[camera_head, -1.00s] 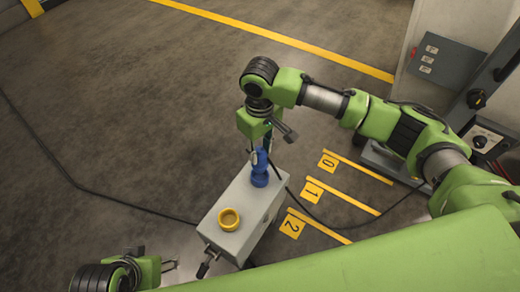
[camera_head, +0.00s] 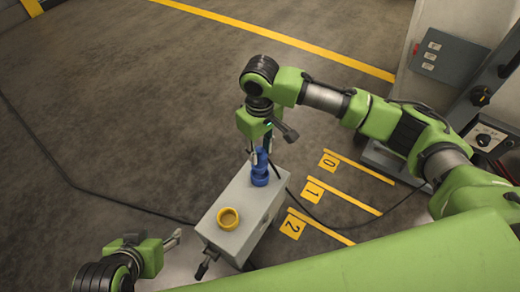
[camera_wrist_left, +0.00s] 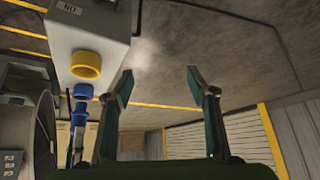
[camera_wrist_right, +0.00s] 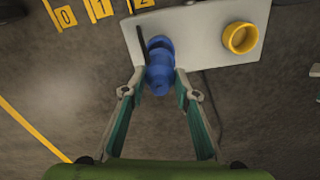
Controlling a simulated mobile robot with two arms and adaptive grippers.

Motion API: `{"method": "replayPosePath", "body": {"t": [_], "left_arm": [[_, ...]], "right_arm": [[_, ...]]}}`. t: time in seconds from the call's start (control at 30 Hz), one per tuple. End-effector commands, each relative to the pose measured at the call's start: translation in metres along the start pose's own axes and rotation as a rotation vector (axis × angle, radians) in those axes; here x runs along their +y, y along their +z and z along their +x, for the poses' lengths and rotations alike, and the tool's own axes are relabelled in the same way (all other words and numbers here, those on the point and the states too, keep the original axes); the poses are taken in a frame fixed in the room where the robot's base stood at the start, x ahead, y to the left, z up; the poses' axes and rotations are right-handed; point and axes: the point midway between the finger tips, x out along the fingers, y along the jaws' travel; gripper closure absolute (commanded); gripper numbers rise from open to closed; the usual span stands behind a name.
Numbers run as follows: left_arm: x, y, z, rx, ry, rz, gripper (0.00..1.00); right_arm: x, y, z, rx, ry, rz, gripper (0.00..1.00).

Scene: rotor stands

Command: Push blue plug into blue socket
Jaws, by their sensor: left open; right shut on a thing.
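The blue plug (camera_head: 261,157) is upright in my right gripper (camera_wrist_right: 161,82), whose fingers are closed on its sides. The plug is in line with the blue socket (camera_head: 260,179) on the grey box (camera_head: 237,200) and appears to meet it. The right wrist view shows the plug (camera_wrist_right: 160,76) against the socket (camera_wrist_right: 159,44); I cannot tell how deep it sits. The left wrist view also shows the blue socket (camera_wrist_left: 82,91) beyond the yellow one. My left gripper (camera_head: 174,239) is open and empty, left of the box and apart from it.
A yellow socket (camera_head: 228,218) is on the same box face, nearer my left gripper. A black handle (camera_head: 206,266) sticks out of the box's near end. A dark cable runs over the floor on both sides. Floor marks 0, 1 and 2 lie to the right.

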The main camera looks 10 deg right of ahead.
Motion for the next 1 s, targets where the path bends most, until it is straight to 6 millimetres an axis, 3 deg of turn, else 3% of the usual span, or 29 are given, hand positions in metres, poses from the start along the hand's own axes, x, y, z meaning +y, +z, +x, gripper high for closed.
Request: {"method": "replayPosePath", "body": {"t": [1.0], "left_arm": [[-0.003,0.029,-0.003,-0.105,-0.006,-0.003,0.48]], "right_arm": [[0.000,0.000,0.000,0.001,0.000,0.000,0.91]]}}
